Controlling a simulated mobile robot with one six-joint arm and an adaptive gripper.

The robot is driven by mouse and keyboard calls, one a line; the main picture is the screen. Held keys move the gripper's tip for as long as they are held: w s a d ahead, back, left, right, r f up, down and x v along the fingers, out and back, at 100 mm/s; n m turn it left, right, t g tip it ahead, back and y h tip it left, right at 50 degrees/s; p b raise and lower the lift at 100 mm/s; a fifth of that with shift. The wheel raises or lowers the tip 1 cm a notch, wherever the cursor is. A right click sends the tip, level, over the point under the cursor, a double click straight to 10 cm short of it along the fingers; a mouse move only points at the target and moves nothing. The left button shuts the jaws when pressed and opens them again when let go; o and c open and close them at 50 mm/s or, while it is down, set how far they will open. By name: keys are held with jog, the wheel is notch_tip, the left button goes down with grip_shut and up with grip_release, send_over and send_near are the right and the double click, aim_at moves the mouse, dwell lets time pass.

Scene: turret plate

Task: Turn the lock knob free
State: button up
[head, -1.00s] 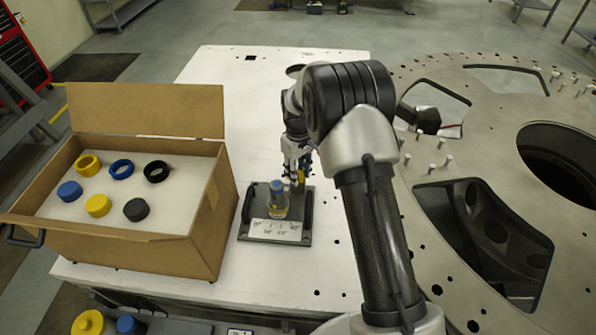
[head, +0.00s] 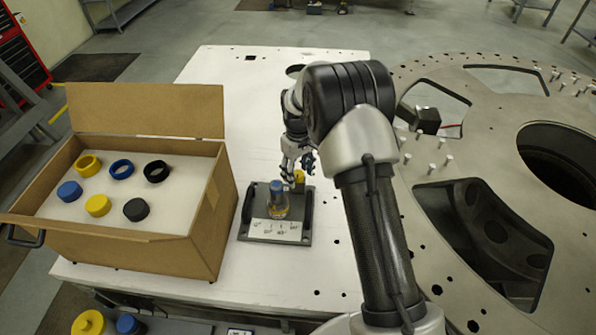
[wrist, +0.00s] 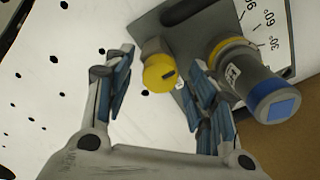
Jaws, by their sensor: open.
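The lock knob looks to be the small yellow knob (head: 299,177) at the back right of a dark plate (head: 245,233). The same blue-capped post (head: 277,190) stands upright on the plate in the head view.
An angle scale (head: 276,231) lies at the plate's front edge, and black handles (head: 306,210) flank the plate. An open cardboard box (head: 205,250) with yellow, blue and black rings and caps stands at left. A large metal disc (head: 445,90) is at right. The white table behind is clear.

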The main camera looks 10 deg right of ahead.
aim_at(298, 174)
notch_tip(298, 174, up, 12)
dwell(0.6)
jog(key=s+r+m+t+b, duration=0.1)
jog(key=s+r+b, duration=0.2)
jog(key=s+r, duration=0.35)
jog(key=s+r+m+t+b, duration=0.15)
jog(key=s+r, duration=0.25)
jog(key=s, duration=0.6)
jog(key=s+f+m+t+b, duration=0.1)
jog(key=s+f+b, duration=0.1)
jog(key=s, duration=0.7)
jog(key=s+f+m+t+b, duration=0.1)
jog(key=s+f+m+b, duration=0.1)
jog(key=s, duration=0.8)
jog(key=shift+s+f+b, duration=0.25)
jog(key=shift+f+b, duration=0.35)
jog(key=shift+f, duration=0.25)
jog(key=shift+c, duration=0.5)
